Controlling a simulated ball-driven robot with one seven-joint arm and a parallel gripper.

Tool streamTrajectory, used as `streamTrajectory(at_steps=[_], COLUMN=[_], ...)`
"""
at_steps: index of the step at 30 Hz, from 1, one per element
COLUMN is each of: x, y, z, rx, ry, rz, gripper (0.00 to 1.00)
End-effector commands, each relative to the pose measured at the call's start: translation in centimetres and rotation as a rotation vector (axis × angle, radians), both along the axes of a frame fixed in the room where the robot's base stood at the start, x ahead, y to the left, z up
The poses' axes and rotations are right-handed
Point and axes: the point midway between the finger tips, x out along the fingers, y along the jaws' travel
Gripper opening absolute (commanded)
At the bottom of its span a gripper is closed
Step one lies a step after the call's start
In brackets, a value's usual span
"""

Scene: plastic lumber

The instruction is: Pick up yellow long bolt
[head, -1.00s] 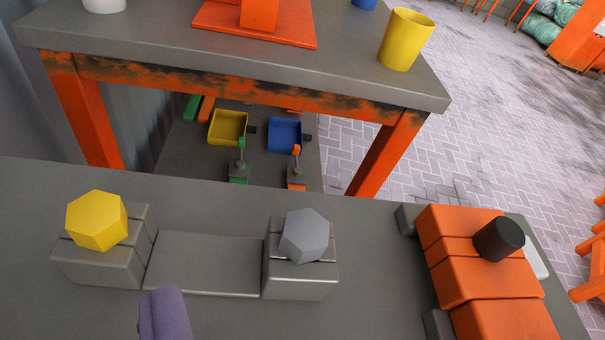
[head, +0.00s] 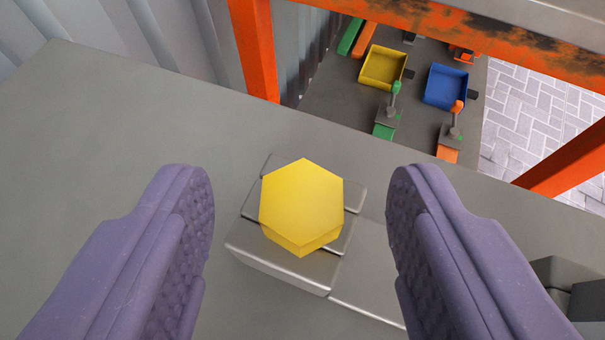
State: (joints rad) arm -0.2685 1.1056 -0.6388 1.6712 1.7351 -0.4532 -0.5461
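The yellow bolt (head: 301,205) shows its hexagonal head from above, near the middle of the view. It rests on a grey metal block (head: 285,268) on the grey tabletop. Its shaft is hidden, so I cannot tell its length. My gripper (head: 300,190) is open, with one purple padded finger to the left of the bolt head and one to the right. A gap shows on both sides between fingers and bolt in the picture.
A flat grey bar (head: 372,270) runs right from the block toward another grey block (head: 560,280) at the right edge. The tabletop (head: 110,150) is clear on the left.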

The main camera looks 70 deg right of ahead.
Motion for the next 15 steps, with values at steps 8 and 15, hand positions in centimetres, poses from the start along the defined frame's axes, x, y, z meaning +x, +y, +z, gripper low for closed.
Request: streamTrajectory(at_steps=[8,15], x=[-0.01,-0.02], y=[0.02,0.02], z=[0.01,0.12], rx=[0.0,0.0], ry=[0.0,0.0], rz=[0.0,0.0], gripper=[0.0,0.0])
